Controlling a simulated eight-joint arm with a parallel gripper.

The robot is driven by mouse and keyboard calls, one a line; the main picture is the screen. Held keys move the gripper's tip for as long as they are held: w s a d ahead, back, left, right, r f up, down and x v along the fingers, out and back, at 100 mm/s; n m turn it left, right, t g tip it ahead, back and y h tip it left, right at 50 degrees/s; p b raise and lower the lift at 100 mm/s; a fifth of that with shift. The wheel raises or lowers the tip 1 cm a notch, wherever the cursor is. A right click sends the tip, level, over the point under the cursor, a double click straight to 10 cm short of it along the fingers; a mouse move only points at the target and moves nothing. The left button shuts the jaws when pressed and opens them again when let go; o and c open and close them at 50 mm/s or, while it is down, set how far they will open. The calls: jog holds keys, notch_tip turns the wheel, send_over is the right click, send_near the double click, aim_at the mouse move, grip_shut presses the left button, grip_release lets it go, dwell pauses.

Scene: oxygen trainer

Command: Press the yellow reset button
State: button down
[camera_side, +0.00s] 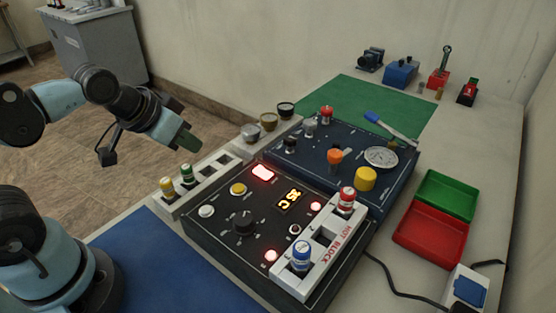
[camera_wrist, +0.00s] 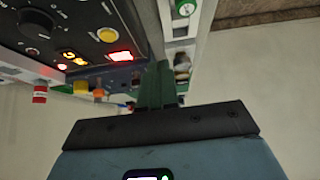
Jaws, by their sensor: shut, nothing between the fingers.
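A small round yellow button (camera_side: 238,189) sits on the black control box (camera_side: 215,228), between a white button (camera_side: 206,211) and a lit red display (camera_side: 262,173). The yellow button also shows in the wrist view (camera_wrist: 107,34), left of the fingers. A larger yellow knob (camera_side: 365,179) stands on the dark blue panel behind. Lettering is too small to tell which is marked reset. My gripper (camera_side: 188,142) is shut and empty, with green fingers, in the air above and behind the white vial rack. Its fingers also show in the wrist view (camera_wrist: 158,88), apart from the yellow button.
The white rack (camera_side: 222,183) holds vials with yellow (camera_side: 167,188) and green (camera_side: 186,174) caps. Blue-capped (camera_side: 302,255) and red-capped (camera_side: 346,199) vials stand in the hot block. A black knob (camera_side: 244,223) is near the yellow button. Red (camera_side: 430,240) and green (camera_side: 447,195) trays lie right.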

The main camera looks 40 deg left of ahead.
notch_tip(320, 180, up, 3)
jog(key=m+t+y, duration=0.1)
jog(key=m+t, duration=0.1)
jog(key=m, duration=0.6)
send_over(236, 191)
jog(key=shift+f, duration=4.35)
jog(key=shift+f, duration=0.15)
jog(key=shift+f, duration=0.25)
